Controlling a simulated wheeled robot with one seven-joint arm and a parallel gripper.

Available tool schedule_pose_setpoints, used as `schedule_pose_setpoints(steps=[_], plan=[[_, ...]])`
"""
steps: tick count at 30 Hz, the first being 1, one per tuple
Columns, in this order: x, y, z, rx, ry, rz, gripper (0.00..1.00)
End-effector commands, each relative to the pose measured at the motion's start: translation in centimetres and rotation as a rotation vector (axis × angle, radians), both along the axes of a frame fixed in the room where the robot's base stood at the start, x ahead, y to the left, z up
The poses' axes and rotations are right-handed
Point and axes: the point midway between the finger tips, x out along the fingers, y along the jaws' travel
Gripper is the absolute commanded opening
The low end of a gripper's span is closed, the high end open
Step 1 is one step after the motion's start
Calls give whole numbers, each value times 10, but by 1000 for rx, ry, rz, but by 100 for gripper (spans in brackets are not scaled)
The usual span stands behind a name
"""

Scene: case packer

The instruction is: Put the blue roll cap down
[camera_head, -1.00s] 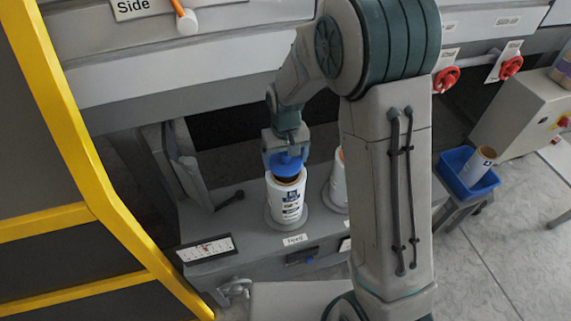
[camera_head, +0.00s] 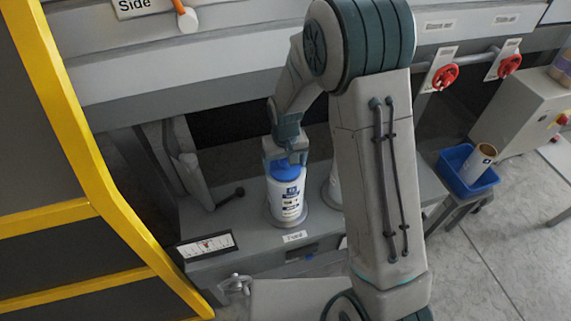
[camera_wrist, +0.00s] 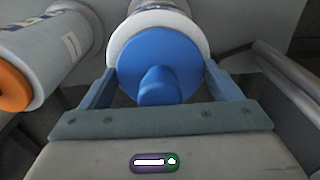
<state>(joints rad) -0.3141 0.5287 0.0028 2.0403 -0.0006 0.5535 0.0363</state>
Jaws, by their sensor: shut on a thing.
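The blue roll cap (camera_head: 285,172) is at the top of a white labelled roll (camera_head: 288,201) that stands upright on the grey bench. In the wrist view the cap (camera_wrist: 160,62) is a blue disc with a knob, lined up with the round end of the white roll (camera_wrist: 118,44). My gripper (camera_head: 287,158) is above the roll, its blue fingers shut on the cap. In the wrist view my gripper (camera_wrist: 157,88) has a finger on each side of the knob. Whether the cap is fully seated is hard to tell.
A blue bin (camera_head: 455,168) holding a roll stands further right. A yellow frame (camera_head: 85,150) borders the left.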

Motion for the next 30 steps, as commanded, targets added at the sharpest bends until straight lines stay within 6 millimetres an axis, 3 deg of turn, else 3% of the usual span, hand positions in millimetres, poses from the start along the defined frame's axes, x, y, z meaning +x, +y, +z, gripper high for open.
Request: schedule_pose_setpoints(steps=[1, 3, 4, 6, 13, 18, 30], plan=[[-9, -3, -17, -8, 28, -1, 59], [-9, -3, -17, -8, 29, -1, 59], [-9, -3, -17, -8, 29, -1, 87], [-9, -3, -18, -9, 30, -1, 100], [-7, -3, -14, -8, 32, -1, 100], [-7, -2, 3, -7, 26, -2, 100], [-6, -2, 93, -5, 16, -1, 100]])
